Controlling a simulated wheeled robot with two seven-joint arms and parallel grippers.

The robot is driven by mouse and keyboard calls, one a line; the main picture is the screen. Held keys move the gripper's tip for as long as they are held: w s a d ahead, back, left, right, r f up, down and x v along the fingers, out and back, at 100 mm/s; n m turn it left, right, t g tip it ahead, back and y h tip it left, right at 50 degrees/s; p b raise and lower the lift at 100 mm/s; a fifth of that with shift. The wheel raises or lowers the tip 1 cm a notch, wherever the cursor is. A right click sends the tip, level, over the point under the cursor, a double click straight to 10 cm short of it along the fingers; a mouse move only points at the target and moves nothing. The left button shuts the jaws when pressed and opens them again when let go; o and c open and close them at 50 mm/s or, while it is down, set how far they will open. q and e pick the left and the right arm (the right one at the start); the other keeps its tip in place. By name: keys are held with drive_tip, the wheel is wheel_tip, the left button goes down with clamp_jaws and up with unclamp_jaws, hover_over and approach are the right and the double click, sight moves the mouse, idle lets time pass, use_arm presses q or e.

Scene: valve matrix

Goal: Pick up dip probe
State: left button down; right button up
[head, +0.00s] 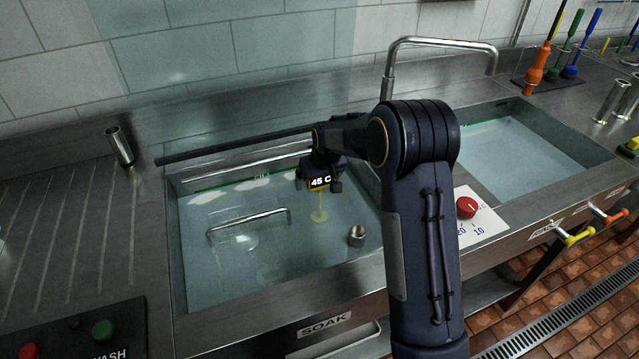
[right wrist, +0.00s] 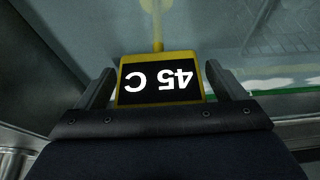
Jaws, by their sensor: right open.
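The dip probe (head: 320,184) has a yellow head with a black display reading "45 C" and a thin yellow stem reaching down into the water of the soak sink (head: 190,270). My right gripper (head: 319,188) is open at the probe head over that sink. In the right wrist view the probe head (right wrist: 160,80) sits between the two open fingers (right wrist: 158,88), with small gaps showing on both sides. The probe's lower end is under the water. My left gripper is not in view.
A faucet (head: 440,42) rises behind my right arm. A wire handle (head: 250,222) and a metal fitting (head: 357,236) show in the soak sink. A red knob (head: 466,207) is on the divider, and a second filled sink (head: 520,150) lies right. Brushes (head: 537,65) stand at far right.

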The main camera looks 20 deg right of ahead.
drive_tip(key=c, duration=1.1)
